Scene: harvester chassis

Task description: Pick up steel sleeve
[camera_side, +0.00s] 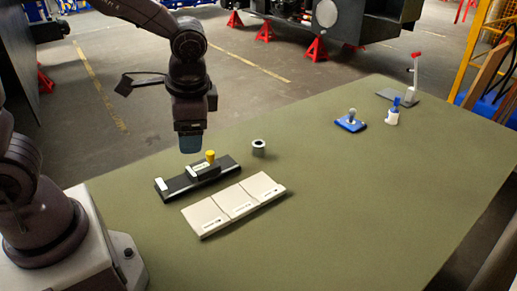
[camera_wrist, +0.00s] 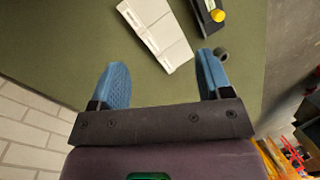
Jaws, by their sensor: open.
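The steel sleeve (camera_side: 259,148) is a short grey ring with a dark bore. It stands upright on the green table, right of the black fixture. In the wrist view the sleeve (camera_wrist: 221,53) shows just beyond the right fingertip, partly hidden by it. My gripper (camera_side: 190,147) hangs above the table, left of the sleeve and above the black fixture. In the wrist view my gripper (camera_wrist: 162,66) has its two blue fingers wide apart, with nothing between them.
The black fixture (camera_side: 176,186) carries a yellow knob (camera_side: 210,156). Several beige labelled tiles (camera_side: 234,201) lie in front of it. A blue block with a grey knob (camera_side: 351,123), a blue-and-white bottle (camera_side: 393,114) and a red-topped stand (camera_side: 414,75) are farther right. The table's right front is clear.

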